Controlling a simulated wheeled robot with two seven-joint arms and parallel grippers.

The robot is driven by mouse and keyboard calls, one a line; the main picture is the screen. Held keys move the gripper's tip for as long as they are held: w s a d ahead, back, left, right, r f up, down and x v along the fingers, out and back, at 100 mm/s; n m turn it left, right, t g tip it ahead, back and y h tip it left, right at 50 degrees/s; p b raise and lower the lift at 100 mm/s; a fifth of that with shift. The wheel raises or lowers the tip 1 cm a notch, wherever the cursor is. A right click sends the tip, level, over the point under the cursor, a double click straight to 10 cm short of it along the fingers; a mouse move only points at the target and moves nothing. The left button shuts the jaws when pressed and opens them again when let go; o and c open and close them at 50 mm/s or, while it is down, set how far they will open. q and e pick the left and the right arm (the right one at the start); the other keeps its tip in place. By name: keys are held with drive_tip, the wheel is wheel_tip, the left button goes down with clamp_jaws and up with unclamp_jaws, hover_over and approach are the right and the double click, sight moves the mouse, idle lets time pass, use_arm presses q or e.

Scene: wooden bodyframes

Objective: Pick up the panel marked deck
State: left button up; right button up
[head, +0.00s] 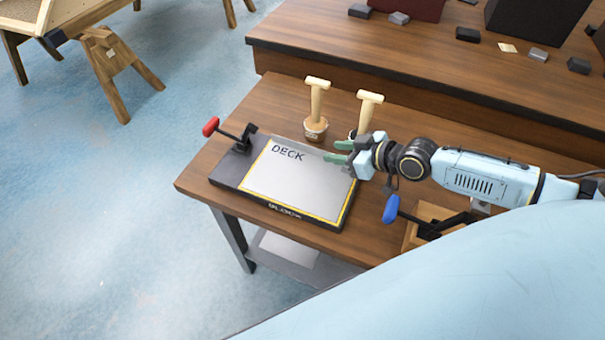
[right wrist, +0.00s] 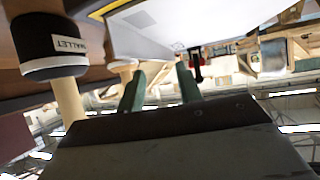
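The panel marked deck (head: 290,182) is a thin pale grey sheet with DECK printed at its top left. It lies flat inside the yellow outline of a dark board (head: 228,172) on the wooden table. In the right wrist view the panel (right wrist: 200,25) shows pale at the top. My right gripper (head: 339,152) has green fingers at the panel's upper right corner. In the right wrist view its fingers (right wrist: 158,85) stand apart with nothing between them. Whether they touch the panel cannot be told. My left gripper is not in view.
Two mallets with pale handles stand behind the panel, the left one (head: 316,108) clear and the right one (head: 368,108) partly behind my gripper. A red-handled clamp (head: 230,134) is at the board's upper left. A blue-handled clamp (head: 392,209) and a wooden box (head: 428,212) stand right.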

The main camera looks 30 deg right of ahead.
sight(324, 152)
drive_tip(key=b+x, duration=0.1)
drive_tip(key=x, duration=0.4)
drive_tip(key=shift+d+f, duration=0.1)
drive_tip(key=shift+f, duration=0.15)
clamp_jaws()
